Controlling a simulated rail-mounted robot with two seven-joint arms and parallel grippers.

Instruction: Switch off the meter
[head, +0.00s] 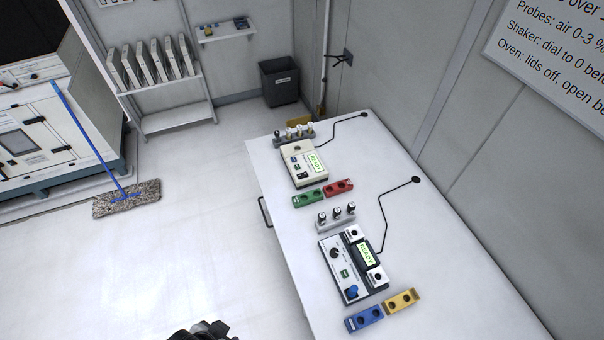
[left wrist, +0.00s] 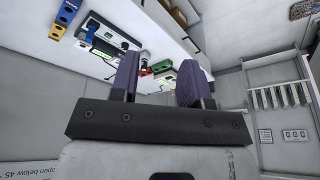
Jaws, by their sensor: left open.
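Two meters stand on a white bench in the head view. The farther one is a cream box meter (head: 304,166) with a green lit screen reading READY. My left gripper (left wrist: 160,72) is open and empty in the left wrist view, apart from both meters. The nearer meter (left wrist: 108,47) shows beyond its fingers there, partly hidden. My right gripper is not in view.
Green (head: 309,198), red (head: 338,187), blue (head: 364,319) and yellow (head: 401,300) two-hole blocks lie by the meters. A rack of probes (head: 336,219) stands between the meters. Cables run to the bench's right side. The bench's right front (head: 470,300) is bare.

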